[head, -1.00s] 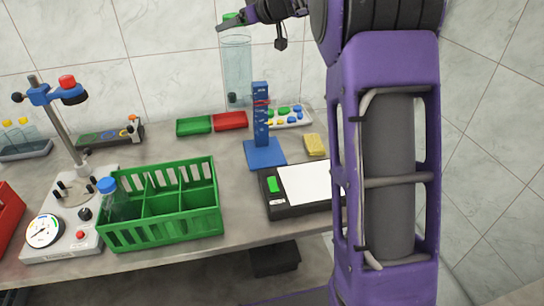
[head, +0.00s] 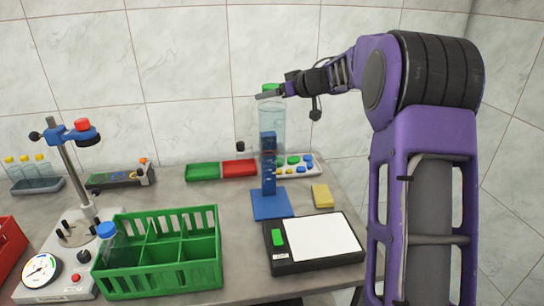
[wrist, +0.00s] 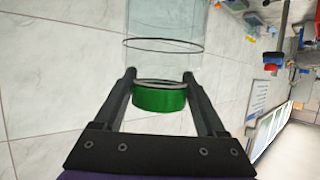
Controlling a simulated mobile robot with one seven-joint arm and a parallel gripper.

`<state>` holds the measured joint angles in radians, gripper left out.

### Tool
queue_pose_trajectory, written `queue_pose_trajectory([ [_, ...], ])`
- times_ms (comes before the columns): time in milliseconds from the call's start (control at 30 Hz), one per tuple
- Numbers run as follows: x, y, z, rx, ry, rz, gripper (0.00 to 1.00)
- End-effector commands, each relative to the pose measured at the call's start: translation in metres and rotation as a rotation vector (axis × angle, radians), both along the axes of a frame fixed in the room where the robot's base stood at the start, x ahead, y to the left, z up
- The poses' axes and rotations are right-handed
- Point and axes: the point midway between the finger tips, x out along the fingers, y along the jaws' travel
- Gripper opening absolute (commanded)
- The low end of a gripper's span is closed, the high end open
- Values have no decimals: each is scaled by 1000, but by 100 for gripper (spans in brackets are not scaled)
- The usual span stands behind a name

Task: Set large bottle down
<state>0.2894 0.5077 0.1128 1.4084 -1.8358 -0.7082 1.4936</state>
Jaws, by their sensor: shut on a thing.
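The large bottle (head: 278,116) is a clear, tall cylinder with a green cap (head: 270,87). My gripper (head: 272,95) is shut on it at its top, just under the cap. The bottle hangs upright, and its lower part is partly hidden by the blue stand in the head view. I cannot tell exactly how high its base is above the bench. In the wrist view my gripper (wrist: 160,80) has one finger on each side of the neck of the bottle (wrist: 165,22), with the green cap (wrist: 160,98) between the fingers.
On the bench, the blue stand (head: 272,205), a black scale with a white plate (head: 322,238), a yellow sponge (head: 322,195) and green (head: 203,172) and red (head: 239,168) trays stand near the bottle. A green divided crate (head: 160,280) holds a blue-capped bottle (head: 112,244). A gauge device (head: 45,275) stands left.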

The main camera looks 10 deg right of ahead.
Motion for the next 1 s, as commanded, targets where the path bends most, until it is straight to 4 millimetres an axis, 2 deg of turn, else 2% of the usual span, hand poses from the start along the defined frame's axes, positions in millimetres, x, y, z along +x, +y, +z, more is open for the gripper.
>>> queue_pose_trajectory([
  [33,0,0,-15,3,-3,0,0],
  [400,0,0,-98,4,-4,0,0],
  [533,0,0,-116,2,-6,-1,0],
  [767,1,0,-130,0,-6,1,0],
  [1000,0,0,-167,2,-5,0,0],
])
